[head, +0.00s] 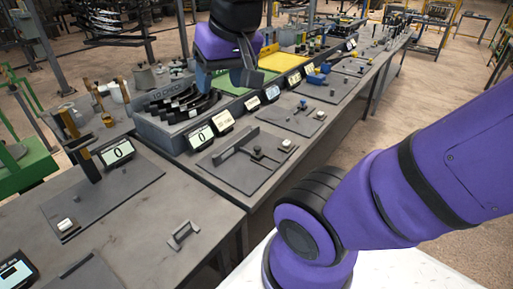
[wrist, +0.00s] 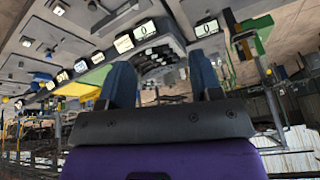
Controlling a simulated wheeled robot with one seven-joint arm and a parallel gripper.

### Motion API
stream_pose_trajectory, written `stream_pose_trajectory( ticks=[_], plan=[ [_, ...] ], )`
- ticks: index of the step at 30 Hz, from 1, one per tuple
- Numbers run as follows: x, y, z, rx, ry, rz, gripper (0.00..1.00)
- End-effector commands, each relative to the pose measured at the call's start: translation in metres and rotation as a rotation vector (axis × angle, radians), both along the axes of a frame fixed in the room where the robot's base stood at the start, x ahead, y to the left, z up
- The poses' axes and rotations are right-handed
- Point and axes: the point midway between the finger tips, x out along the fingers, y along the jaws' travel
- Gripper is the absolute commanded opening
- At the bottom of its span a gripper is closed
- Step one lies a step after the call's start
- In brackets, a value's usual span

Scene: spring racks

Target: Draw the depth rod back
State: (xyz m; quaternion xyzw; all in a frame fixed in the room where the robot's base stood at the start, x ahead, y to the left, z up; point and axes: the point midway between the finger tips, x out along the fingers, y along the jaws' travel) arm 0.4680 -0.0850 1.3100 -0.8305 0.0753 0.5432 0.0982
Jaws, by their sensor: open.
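My gripper (head: 243,76) hangs above the bench near the rack of dark curved parts, at the upper middle of the head view. In the wrist view, its two blue-grey fingers (wrist: 162,88) stand apart with nothing between them. I cannot tell for certain which part is the depth rod. A fixture with a long grey bar (head: 236,146) and a small dark knobbed rod (head: 258,153) lies on a dark plate (head: 228,176) at the middle. Its display (head: 200,137) seems to read 0. My gripper is apart from this fixture.
An upright gauge (head: 82,148) with another display (head: 117,152) reading 0 stands at the left. A grey U-shaped handle (head: 183,234) lies on the near bench. The dark rack (head: 150,127) and yellow tray (head: 283,62) are close to my gripper. More fixtures continue toward the back right.

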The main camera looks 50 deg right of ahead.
Motion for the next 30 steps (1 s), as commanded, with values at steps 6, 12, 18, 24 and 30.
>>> stream_pose_trajectory(
  ticks=[6, 12, 18, 24, 30],
  plan=[
    [0.053, -0.034, -0.022, 0.106, 0.069, -0.330, 0.59],
    [0.094, -0.072, -0.051, 0.192, 0.119, -0.639, 0.59],
    [0.127, -0.116, -0.091, 0.266, 0.163, -0.951, 0.59],
    [0.150, -0.165, -0.141, 0.330, 0.199, -1.266, 0.59],
    [0.160, -0.215, -0.200, 0.381, 0.225, -1.586, 0.59]
  ],
)
